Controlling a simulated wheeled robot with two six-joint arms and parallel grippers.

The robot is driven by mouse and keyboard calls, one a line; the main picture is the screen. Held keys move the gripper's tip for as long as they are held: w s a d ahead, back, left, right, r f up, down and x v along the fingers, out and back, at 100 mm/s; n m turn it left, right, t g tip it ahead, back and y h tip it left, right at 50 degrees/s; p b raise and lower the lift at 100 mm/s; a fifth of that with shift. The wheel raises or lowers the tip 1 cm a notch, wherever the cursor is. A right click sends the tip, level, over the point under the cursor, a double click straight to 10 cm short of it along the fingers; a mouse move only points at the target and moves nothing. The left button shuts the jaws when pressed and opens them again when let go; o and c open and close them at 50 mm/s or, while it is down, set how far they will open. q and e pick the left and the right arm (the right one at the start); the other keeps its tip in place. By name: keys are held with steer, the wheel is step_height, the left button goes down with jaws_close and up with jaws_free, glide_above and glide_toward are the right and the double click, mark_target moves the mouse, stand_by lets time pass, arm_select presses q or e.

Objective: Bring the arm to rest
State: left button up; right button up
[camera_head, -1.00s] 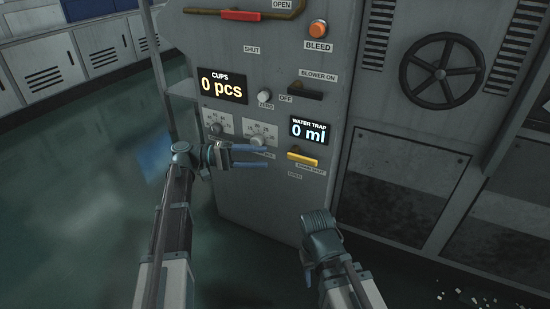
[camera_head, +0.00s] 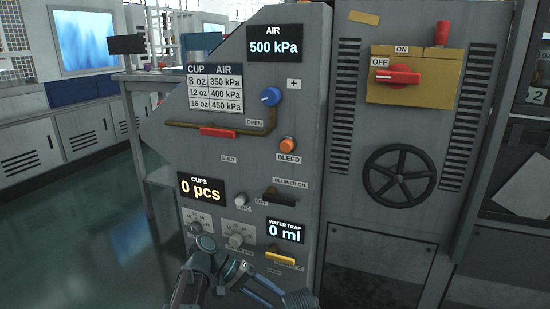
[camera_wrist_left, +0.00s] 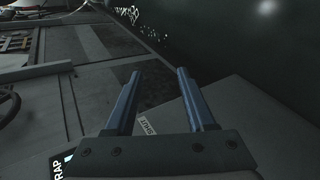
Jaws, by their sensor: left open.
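My left gripper (camera_head: 262,287) is low in the head view, in front of the lower part of the grey control panel (camera_head: 225,148). It is just left of and below the yellow lever (camera_head: 281,256). In the left wrist view its two blue fingers (camera_wrist_left: 156,100) are apart with nothing between them. A small panel label (camera_wrist_left: 148,127) shows beyond the fingers.
The panel carries an air display (camera_head: 274,46) reading 500 kPa, a blue knob (camera_head: 271,97), a red-gripped lever (camera_head: 218,132), an orange bleed button (camera_head: 287,145) and a water trap display (camera_head: 285,231) reading 0 ml. A handwheel (camera_head: 399,175) is at right. Open floor (camera_head: 90,245) lies left.

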arm_select(q)
steer(key=s+a+r+m+t+y+p, duration=0.1)
steer(key=s+r+m+y+p, duration=0.15)
steer(key=s+y+p, duration=0.4)
steer(key=s+a+r+m+y+p, duration=0.1)
steer(key=s+a+r+y+p, duration=0.15)
steer(key=s+y+p, duration=0.35)
step_height(320, 180, up, 38)
steer(key=s+p, duration=0.1)
steer(key=p, duration=3.6)
steer(key=shift+d+f+t, duration=0.15)
steer(key=shift+d+t, duration=0.15)
steer(key=shift+d, duration=0.05)
arm_select(e)
step_height(320, 180, up, 52)
arm_select(q)
steer(key=shift+f+h, duration=0.1)
steer(key=shift+h, duration=0.15)
arm_select(e)
steer(key=shift+s+f, duration=0.1)
steer(key=shift+f, duration=0.05)
